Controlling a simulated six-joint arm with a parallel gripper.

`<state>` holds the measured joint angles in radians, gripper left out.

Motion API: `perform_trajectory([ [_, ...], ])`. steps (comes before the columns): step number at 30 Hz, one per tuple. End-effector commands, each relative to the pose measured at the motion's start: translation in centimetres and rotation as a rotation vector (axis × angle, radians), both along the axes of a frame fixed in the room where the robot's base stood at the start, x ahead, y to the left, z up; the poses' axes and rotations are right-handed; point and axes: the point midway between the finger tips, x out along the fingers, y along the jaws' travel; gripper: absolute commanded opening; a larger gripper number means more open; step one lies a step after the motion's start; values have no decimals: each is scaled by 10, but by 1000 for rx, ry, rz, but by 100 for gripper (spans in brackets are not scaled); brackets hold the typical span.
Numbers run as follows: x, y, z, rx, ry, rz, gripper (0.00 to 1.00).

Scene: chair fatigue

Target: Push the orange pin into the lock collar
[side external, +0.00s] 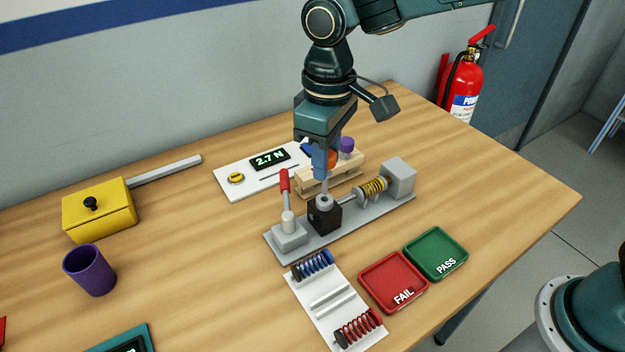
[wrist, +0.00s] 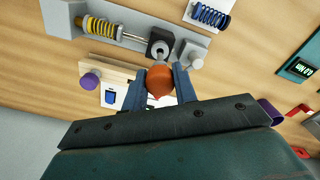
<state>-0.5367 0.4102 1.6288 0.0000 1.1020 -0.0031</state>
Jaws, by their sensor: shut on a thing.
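The orange pin (wrist: 160,82) has a rounded orange head between my fingers in the wrist view. My gripper (wrist: 160,92) is shut on that head. In the side view my gripper (side external: 323,170) points down, directly above the lock collar. The collar is a grey ring (side external: 324,201) on a black block (side external: 325,217), on the grey test fixture (side external: 382,212). A grey shank shows below the fingers, reaching down to the ring. I cannot tell how deep it sits. In the wrist view the black block (wrist: 154,51) shows beyond the orange head.
A red-handled lever (side external: 285,182) stands left of the collar, and a yellow spring (side external: 373,188) lies right. A wooden rack (side external: 345,174) with a purple knob (side external: 347,144) is close behind my gripper. FAIL (side external: 382,270) and PASS (side external: 447,240) trays lie in front.

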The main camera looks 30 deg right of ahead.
Motion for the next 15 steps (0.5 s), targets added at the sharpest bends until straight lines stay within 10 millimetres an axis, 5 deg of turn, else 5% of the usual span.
perform_trajectory([
  [15, 0, 0, -9, -1, 1, 0, 8],
])
